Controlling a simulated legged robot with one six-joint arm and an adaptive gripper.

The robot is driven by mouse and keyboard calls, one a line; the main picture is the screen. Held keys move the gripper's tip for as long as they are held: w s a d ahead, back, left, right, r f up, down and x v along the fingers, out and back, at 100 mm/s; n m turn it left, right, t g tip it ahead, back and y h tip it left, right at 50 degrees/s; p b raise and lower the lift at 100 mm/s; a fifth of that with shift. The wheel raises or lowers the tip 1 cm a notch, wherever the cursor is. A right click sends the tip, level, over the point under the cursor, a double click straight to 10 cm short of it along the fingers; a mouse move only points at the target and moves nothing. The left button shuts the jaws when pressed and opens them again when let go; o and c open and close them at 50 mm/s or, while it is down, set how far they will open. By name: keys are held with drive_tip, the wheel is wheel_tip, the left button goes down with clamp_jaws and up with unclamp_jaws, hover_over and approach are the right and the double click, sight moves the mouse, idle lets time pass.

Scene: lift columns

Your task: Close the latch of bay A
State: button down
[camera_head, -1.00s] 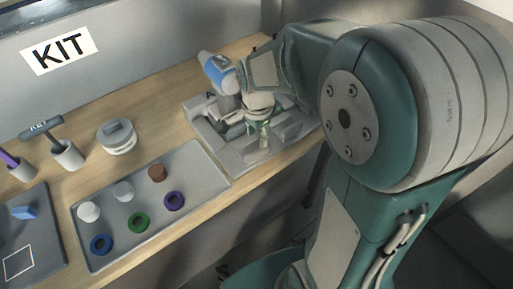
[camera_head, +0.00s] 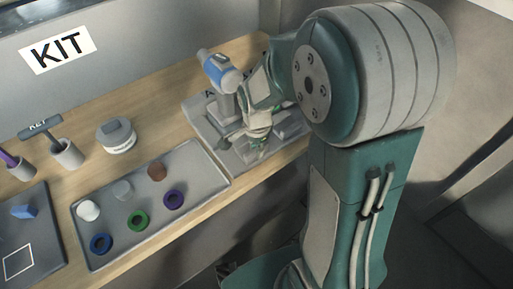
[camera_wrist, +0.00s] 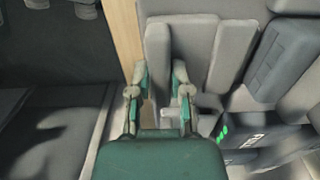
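The grey fixture with the bays (camera_head: 208,126) stands at the far right end of the wooden bench, with a partly hidden letter A near its back left. My gripper (camera_head: 257,150) is low over its front part. In the wrist view my gripper (camera_wrist: 159,72) is open, its two fingers apart. An upright grey plate (camera_wrist: 158,50) shows between and beyond the fingertips; I cannot tell whether they touch it. A small light grey piece (camera_wrist: 207,103) lies right of the fingers. I cannot tell which part is the latch of bay A; my arm hides much of the fixture.
A blue-and-white cylinder (camera_head: 219,70) stands out above the fixture's back left. A grey tray (camera_head: 190,208) with coloured rings and round pieces lies left of it. Behind the tray is a round grey-white container (camera_head: 117,136). The bench's front edge is close to my gripper.

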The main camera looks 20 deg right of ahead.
drive_tip(key=shift+w+a, duration=0.2)
drive_tip(key=shift+w, duration=0.45)
drive_tip(key=shift+w+a, duration=0.2)
drive_tip(key=shift+w, duration=0.4)
drive_tip(key=c, duration=0.6)
unclamp_jaws()
drive_tip(key=shift+w, duration=0.1)
drive_tip(key=shift+o, duration=0.2)
drive_tip(key=shift+a, duration=0.1)
wheel_tip(320, 180, up, 12)
drive_tip(key=shift+a+f, duration=0.1)
